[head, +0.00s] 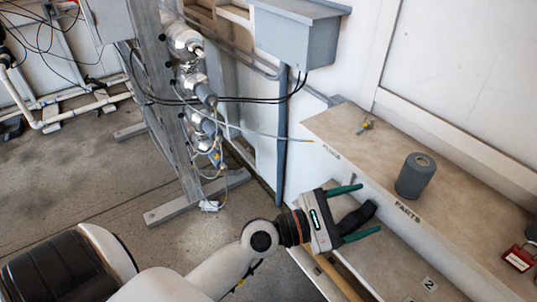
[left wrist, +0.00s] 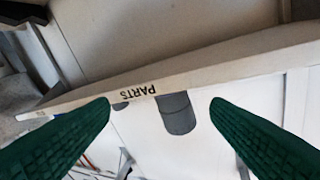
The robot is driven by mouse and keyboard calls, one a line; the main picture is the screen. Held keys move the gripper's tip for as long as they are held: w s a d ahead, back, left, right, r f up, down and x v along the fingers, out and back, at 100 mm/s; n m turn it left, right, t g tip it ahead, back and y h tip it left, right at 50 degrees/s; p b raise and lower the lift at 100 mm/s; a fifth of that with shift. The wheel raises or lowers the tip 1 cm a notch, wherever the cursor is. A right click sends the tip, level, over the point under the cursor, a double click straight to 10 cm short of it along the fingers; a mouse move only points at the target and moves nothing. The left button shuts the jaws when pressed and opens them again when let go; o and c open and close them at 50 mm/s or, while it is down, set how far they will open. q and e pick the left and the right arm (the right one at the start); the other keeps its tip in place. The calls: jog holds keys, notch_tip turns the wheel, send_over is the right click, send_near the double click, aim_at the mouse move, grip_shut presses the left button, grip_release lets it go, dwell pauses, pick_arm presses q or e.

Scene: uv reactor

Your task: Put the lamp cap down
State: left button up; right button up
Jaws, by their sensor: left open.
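The lamp cap, a dark grey cylinder (head: 415,177), stands upright on the bench top (head: 452,218) behind the PARTS label. In the left wrist view a grey cylinder that looks like this cap (left wrist: 177,114) shows beyond the bench edge, between the fingers in the picture. My left gripper (head: 371,208) has two green fingers spread wide apart, with nothing held between them. It is in front of the bench edge, to the left of the cap and apart from it. The fingers also show in the left wrist view (left wrist: 160,101). My right gripper is not in view.
A small yellowish part (head: 366,125) lies near the bench's far end. A red padlock-like object (head: 519,257) lies at the right. A lower shelf bears a 2 tag (head: 429,284). A metal frame (head: 165,110) with lamp ends and cables stands left. Bench space around the cap is clear.

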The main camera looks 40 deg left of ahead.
pick_arm(q)
jog(key=s+a+f+m+g+y, duration=0.1)
jog(key=s+f+m+g+y, duration=0.2)
jog(key=f+m, duration=0.5)
jog(key=s+a+f+m+g+y, duration=0.1)
jog(key=s+f+m+g+y, duration=0.15)
jog(key=f+m, duration=0.55)
jog(key=s+a+f+m+g+y, duration=0.3)
jog(key=s+a+f+m, duration=0.1)
jog(key=s+f+m, duration=0.1)
jog(key=s+a+f+m+g+y, duration=0.3)
jog(key=s+a+f+m, duration=0.1)
jog(key=s+f, duration=0.3)
notch_tip(320, 180, down, 2)
jog(key=shift+a+m, duration=0.4)
jog(key=shift+m, duration=0.2)
jog(key=shift+g, duration=0.25)
